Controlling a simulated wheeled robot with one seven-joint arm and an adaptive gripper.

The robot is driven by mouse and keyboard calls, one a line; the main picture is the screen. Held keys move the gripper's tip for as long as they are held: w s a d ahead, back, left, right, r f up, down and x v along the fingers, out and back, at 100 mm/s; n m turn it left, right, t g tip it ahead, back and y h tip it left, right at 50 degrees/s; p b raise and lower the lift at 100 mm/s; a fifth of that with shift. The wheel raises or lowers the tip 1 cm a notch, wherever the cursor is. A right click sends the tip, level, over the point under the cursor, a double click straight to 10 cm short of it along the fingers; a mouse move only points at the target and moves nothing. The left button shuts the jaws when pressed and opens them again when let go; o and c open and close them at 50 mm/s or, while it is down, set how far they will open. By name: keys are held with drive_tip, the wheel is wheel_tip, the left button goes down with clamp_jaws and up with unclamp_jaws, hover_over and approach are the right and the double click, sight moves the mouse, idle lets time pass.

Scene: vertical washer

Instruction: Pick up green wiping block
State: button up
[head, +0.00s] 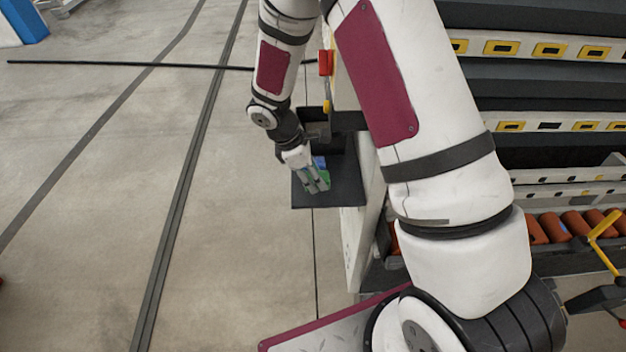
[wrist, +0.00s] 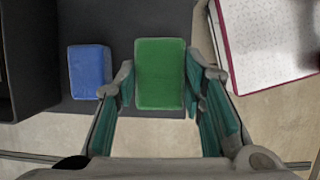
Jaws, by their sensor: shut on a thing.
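The green wiping block (wrist: 160,72) is between the fingers of my gripper (wrist: 163,88) in the wrist view, with a finger against each side. In the head view the green block (head: 325,176) shows partly behind my gripper (head: 317,184), over the dark shelf (head: 345,190). My gripper is shut on the green block. Whether the block still touches the shelf cannot be told. A blue block (wrist: 89,71) lies on the shelf just left of the green one in the wrist view; it also shows in the head view (head: 319,162).
A dark bin (head: 316,129) stands behind the shelf, and a dark box wall (wrist: 28,55) is at the left of the wrist view. The machine's panels with yellow-framed fittings (head: 548,50) fill the right. Open floor (head: 100,200) lies left of the shelf.

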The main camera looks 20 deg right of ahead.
drive_tip(key=s+d+r, duration=0.1)
drive_tip(key=s+d, duration=0.3)
drive_tip(key=s, duration=1)
drive_tip(key=shift+s+r+b, duration=0.15)
drive_tip(key=shift+s+b, duration=0.15)
drive_tip(key=shift+s, duration=0.1)
